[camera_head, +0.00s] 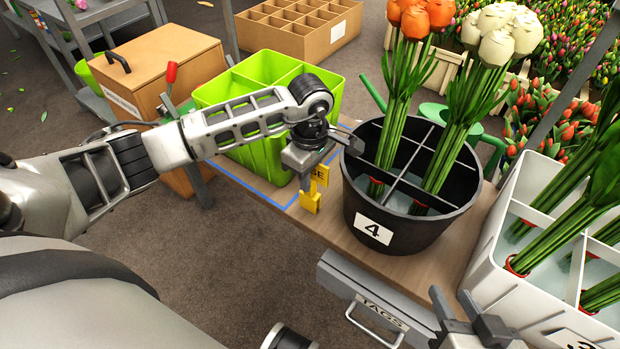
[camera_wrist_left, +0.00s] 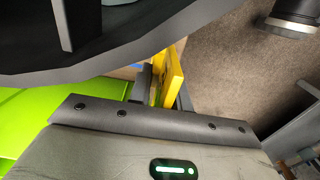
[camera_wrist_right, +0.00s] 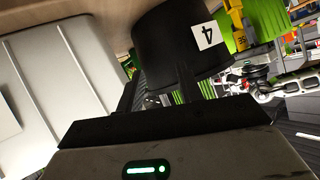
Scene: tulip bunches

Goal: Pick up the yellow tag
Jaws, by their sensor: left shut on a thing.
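The yellow tag (camera_head: 311,200) hangs at the front edge of the table, between the green crate and the black bucket, with part of its dark lettering showing. My left gripper (camera_head: 309,172) is shut on it from above. In the left wrist view the yellow tag (camera_wrist_left: 172,76) stands between the two dark fingers (camera_wrist_left: 162,92). The gripper hides the tag's upper part, and I cannot tell whether it touches the table. My right gripper (camera_head: 462,312) is low in front of the table's edge, its fingers apart and empty; they also show in the right wrist view (camera_wrist_right: 158,92).
The black bucket (camera_head: 384,238), marked 4, holds orange and white tulips just right of the tag. A green crate (camera_head: 222,92) stands left, inside a blue outline. A white crate (camera_head: 512,290) is at right. A grey box labelled TAGS (camera_head: 345,285) hangs below the table edge.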

